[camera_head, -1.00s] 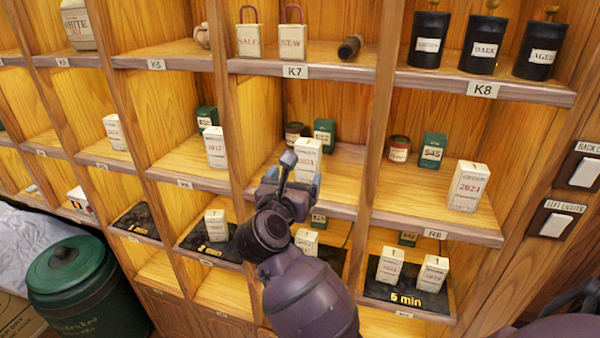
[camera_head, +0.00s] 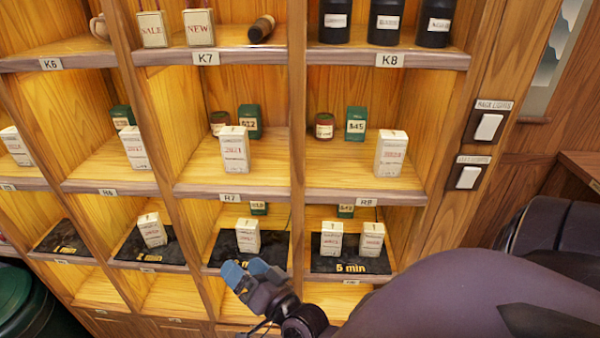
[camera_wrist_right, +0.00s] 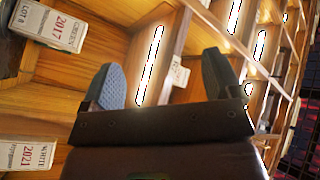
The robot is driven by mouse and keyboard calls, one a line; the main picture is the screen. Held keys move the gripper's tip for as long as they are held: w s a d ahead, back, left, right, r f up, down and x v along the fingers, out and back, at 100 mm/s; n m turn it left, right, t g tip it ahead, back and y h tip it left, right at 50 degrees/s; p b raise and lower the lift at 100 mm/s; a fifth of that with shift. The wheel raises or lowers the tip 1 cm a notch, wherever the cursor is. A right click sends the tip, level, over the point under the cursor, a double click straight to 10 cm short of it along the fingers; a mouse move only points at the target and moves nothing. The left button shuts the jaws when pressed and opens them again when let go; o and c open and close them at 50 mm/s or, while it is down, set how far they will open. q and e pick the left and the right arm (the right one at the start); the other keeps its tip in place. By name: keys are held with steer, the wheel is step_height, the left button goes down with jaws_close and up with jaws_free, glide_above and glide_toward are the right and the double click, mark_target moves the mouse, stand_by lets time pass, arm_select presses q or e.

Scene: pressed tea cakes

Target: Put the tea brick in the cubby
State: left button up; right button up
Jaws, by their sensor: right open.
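Several white tea bricks with red years stand upright in the cubbies. One (camera_head: 235,150) stands in cubby R7, another (camera_head: 391,153) in R8 and another (camera_head: 136,148) in R6. Bricks also stand on dark mats in the row below, one (camera_head: 248,236) under R7 and two (camera_head: 371,239) under R8. My right gripper (camera_head: 247,271) is open and empty, low in front of the row below R7, apart from the bricks. In the right wrist view its fingers (camera_wrist_right: 165,82) are spread with nothing between them. Bricks marked 2017 (camera_wrist_right: 55,28) and 2021 (camera_wrist_right: 28,155) show at left there. My left gripper is out of view.
Green boxes (camera_head: 250,121) and small tins (camera_head: 324,126) stand at the back of the middle cubbies. Black canisters (camera_head: 386,22) stand above K8. Upright dividers (camera_head: 297,110) and shelf edges bound each cubby. Light switches (camera_head: 488,127) are on the right wall.

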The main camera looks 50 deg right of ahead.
steer(key=s+d+f+n+g, duration=0.3)
steer(key=s+f+n+g, duration=0.5)
steer(key=s+f, duration=0.4)
step_height(320, 180, down, 4)
steer(key=shift+s+d+r+n+h, duration=0.15)
steer(key=shift+n+h, duration=0.25)
steer(key=shift+n, duration=0.3)
